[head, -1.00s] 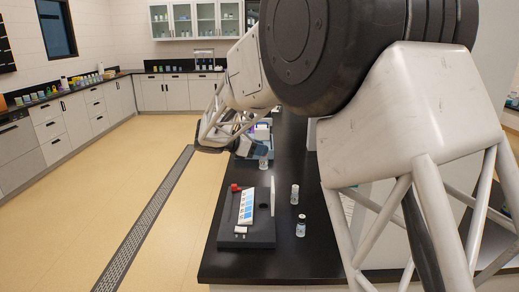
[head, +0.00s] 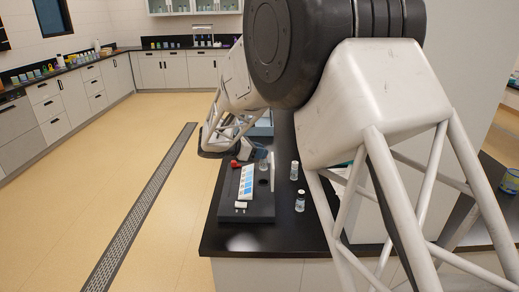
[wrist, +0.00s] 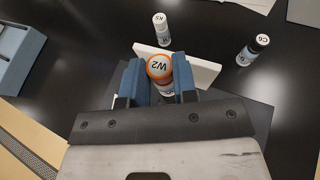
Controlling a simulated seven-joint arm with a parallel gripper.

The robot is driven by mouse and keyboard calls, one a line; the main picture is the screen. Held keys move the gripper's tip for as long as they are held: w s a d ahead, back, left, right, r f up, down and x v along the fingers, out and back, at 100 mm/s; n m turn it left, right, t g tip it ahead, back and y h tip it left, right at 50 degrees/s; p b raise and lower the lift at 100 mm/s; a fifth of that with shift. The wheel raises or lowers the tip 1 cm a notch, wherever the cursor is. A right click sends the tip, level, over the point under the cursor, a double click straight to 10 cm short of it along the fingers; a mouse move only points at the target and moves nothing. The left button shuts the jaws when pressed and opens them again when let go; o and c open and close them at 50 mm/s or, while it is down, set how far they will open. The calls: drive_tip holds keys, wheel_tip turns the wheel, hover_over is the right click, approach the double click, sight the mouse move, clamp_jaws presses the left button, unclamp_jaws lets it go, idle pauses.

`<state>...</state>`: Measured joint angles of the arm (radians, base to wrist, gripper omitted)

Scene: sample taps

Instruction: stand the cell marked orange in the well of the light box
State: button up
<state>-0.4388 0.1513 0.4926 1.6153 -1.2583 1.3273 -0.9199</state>
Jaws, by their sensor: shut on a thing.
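The cell marked orange (wrist: 159,68), a small vial with an orange ring around a white top reading "W2", is between the blue fingers of my gripper (wrist: 159,84). In the head view the cell (head: 263,165) hangs roughly upright above the far part of the light box, with my gripper (head: 257,155) behind it. The light box has a dark base (head: 241,213) with an upright white panel (head: 272,172) at its right. A dark round well (head: 263,182) shows just below the cell in the head picture. In the wrist view the cell and gripper hide the well.
A blue-and-white colour strip (head: 246,182) and a red item (head: 234,164) are on the base. A blue tray (wrist: 18,55) lies at the wrist view's left.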

drive_tip(key=shift+f, duration=0.2)
drive_tip(key=shift+f, duration=2.2)
drive_tip(key=shift+f, duration=0.25)
drive_tip(key=shift+f, duration=0.45)
drive_tip(key=shift+f, duration=0.3)
drive_tip(key=shift+f, duration=0.3)
drive_tip(key=o, duration=1.3)
